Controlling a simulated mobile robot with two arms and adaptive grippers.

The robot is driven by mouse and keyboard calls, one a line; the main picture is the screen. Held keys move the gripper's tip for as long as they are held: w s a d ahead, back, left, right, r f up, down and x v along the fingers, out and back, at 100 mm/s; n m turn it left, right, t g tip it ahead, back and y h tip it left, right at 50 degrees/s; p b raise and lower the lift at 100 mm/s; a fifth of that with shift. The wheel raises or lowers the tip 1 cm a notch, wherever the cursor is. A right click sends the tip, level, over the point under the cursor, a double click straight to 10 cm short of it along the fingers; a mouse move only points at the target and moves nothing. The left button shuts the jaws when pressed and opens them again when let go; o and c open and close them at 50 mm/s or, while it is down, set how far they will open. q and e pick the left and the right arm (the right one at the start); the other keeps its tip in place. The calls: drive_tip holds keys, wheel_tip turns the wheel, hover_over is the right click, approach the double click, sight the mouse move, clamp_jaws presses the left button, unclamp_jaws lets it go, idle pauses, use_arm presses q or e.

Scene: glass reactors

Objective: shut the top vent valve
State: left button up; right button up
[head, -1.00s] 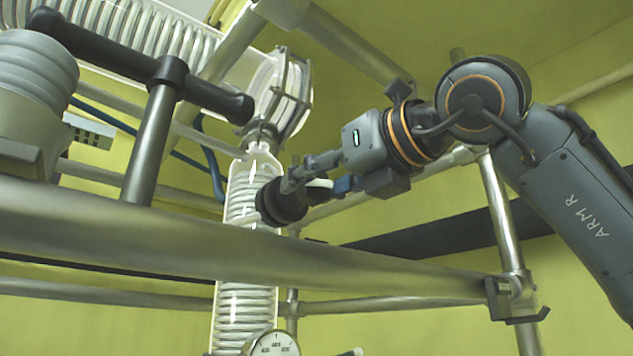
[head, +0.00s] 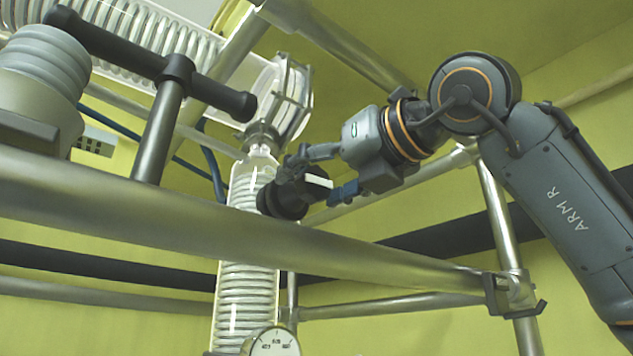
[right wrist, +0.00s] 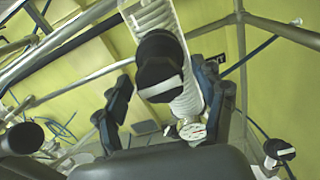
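The vent valve's black round knob with a white bar across its face (head: 285,198) sits on the side of the upright glass coil column (head: 247,290). It also shows in the right wrist view (right wrist: 160,68), with the white bar facing my camera and slightly tilted. My right gripper (head: 318,176) is at the knob's right side. In the right wrist view its two dark fingers (right wrist: 168,100) are spread wide, with the knob's face between and just beyond them. I see no finger clearly touching the knob. My left gripper is not in view.
A thick metal rail (head: 330,255) crosses in front, below the right gripper. A black T-shaped bar (head: 130,55) stands at the upper left. A pressure gauge (head: 272,343) is low on the column. Another black knob with a white bar (right wrist: 278,150) shows at the wrist view's lower right.

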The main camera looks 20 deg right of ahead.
drive_tip(key=v, duration=1.2)
